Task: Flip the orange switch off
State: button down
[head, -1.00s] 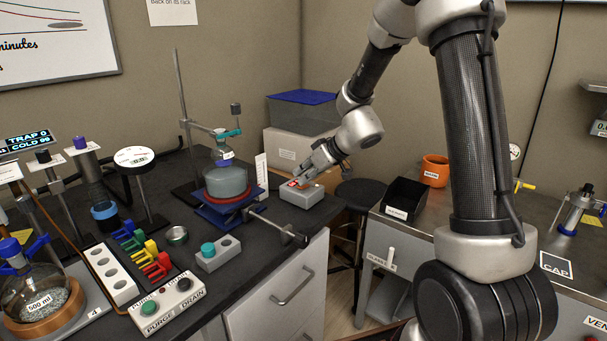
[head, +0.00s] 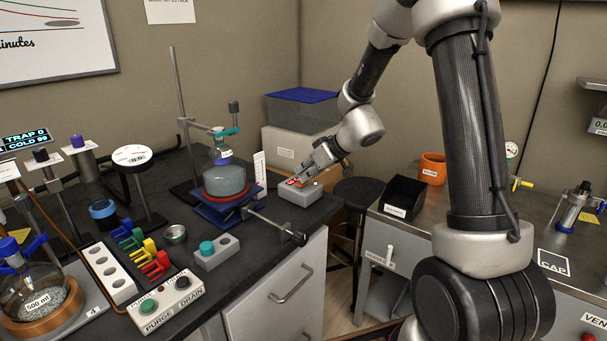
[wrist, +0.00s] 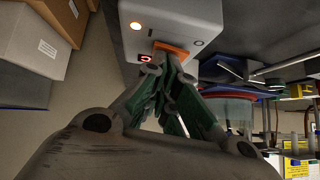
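The orange switch (wrist: 171,49) is on a pale grey box, partly hidden behind my fingertips in the wrist view. The box (wrist: 205,14) also shows in the head view (head: 301,196), on the dark bench near its right corner. I see nothing held between the fingers.
A grey bin with a blue lid (head: 301,110) is behind. A black stool (head: 360,192) stands right of the bench.

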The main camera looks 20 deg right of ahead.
aim_at(307, 183)
jog(key=r, duration=0.4)
jog(key=shift+w+d+r, duration=0.1)
jog(key=shift+d+r, duration=0.25)
jog(key=v, duration=0.9)
jog(key=shift+s, duration=0.2)
jog(key=shift+s+a+r, duration=0.25)
jog(key=shift+s+a, duration=0.15)
jog(key=shift+a, duration=0.1)
